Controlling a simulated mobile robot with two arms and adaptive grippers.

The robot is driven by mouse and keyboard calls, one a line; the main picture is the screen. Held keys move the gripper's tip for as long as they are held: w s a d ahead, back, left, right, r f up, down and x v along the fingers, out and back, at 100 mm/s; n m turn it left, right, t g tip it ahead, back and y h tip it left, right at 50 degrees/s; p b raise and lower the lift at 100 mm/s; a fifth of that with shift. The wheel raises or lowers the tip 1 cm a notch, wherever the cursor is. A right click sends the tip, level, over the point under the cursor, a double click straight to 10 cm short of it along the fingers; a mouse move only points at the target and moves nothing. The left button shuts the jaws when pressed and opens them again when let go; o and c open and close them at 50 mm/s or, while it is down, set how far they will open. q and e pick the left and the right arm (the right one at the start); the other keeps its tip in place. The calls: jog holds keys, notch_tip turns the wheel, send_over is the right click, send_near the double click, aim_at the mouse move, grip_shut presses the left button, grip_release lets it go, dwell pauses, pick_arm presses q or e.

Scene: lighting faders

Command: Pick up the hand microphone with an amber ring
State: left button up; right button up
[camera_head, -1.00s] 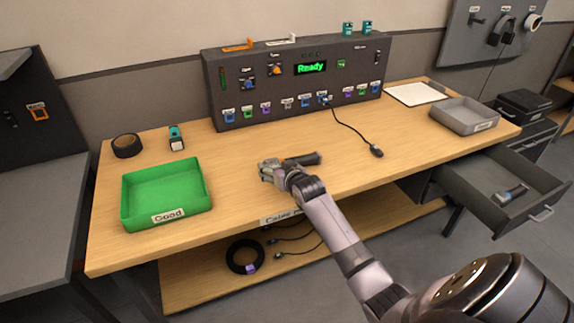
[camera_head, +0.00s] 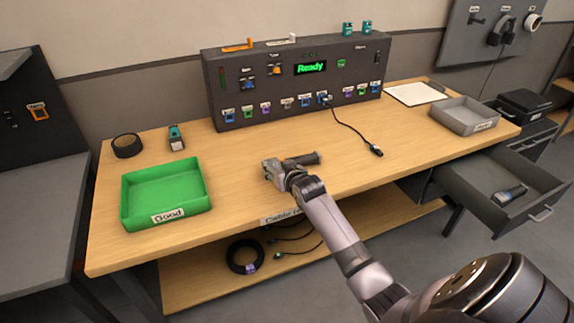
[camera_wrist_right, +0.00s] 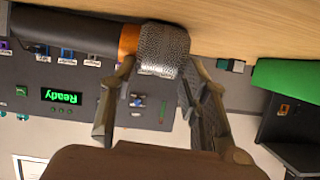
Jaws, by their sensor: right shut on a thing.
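The hand microphone (camera_wrist_right: 95,35) has a dark handle, an amber ring and a silver mesh head in the right wrist view. It lies on its side close to the table surface, and its dark handle shows in the head view (camera_head: 304,159). My right gripper (camera_wrist_right: 158,82) is shut on the microphone at its mesh head, beside the amber ring. In the head view this gripper (camera_head: 272,170) is low over the middle of the table and hides the microphone's head. My left gripper is not in view.
A green tray (camera_head: 128,210) stands at the left of the table (camera_head: 240,193), with a tape roll (camera_head: 127,146) behind. A dark panel (camera_head: 237,80) stands at the back; its cable ends right of the microphone. A grey tray (camera_head: 465,125) is at right, above an open drawer (camera_head: 480,176) holding another microphone (camera_head: 510,194).

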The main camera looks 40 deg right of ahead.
jog(key=shift+c, duration=1.1)
jog(key=shift+r, duration=0.15)
